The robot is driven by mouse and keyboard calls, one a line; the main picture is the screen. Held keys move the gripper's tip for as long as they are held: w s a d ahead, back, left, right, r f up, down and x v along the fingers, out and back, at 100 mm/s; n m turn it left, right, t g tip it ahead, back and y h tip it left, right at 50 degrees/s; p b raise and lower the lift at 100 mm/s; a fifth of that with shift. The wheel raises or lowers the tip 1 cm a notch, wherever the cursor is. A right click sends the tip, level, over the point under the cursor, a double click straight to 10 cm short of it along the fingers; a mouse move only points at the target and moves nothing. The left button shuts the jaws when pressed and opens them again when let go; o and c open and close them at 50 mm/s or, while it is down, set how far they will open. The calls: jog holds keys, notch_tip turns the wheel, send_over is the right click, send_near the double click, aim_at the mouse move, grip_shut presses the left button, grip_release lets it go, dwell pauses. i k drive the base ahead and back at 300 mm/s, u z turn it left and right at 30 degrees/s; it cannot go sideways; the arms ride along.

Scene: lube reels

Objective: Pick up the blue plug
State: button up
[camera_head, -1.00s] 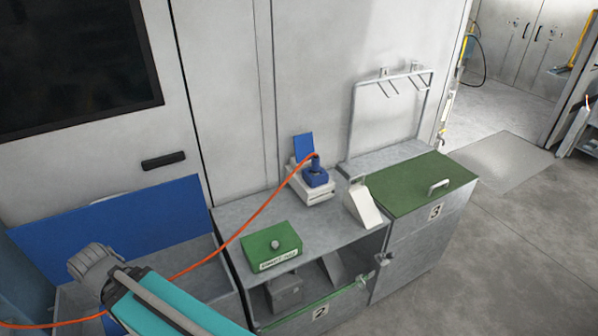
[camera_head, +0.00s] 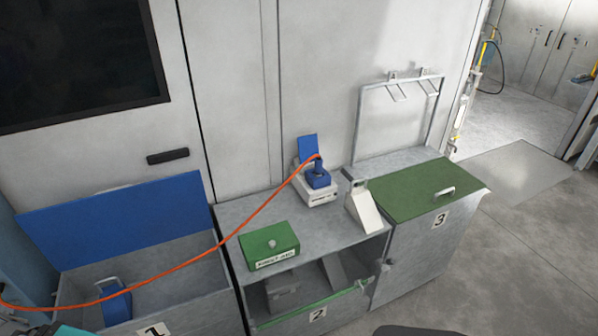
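The blue plug (camera_head: 318,178) is small and upright. It sits in a white socket box (camera_head: 321,199) on the grey counter, in front of the raised blue flap (camera_head: 307,148). An orange cable (camera_head: 255,216) leaves the top of the plug and sags down to the left, across the open bin, to the left edge. My gripper is not in view. Only a small teal piece of my arm shows at the bottom left corner, well away from the plug.
A green box (camera_head: 269,247) and a pale wedge-shaped holder (camera_head: 363,207) flank the socket on the counter. Cabinet 3 with a green lid (camera_head: 415,189) is to the right. Bin 1's blue lid (camera_head: 112,220) is raised, with a blue handled item (camera_head: 115,303) inside. Floor at right is clear.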

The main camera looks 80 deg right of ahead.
aim_at(319, 162)
jog(key=u, duration=0.85)
jog(key=k, duration=2.75)
jog(key=z, duration=0.5)
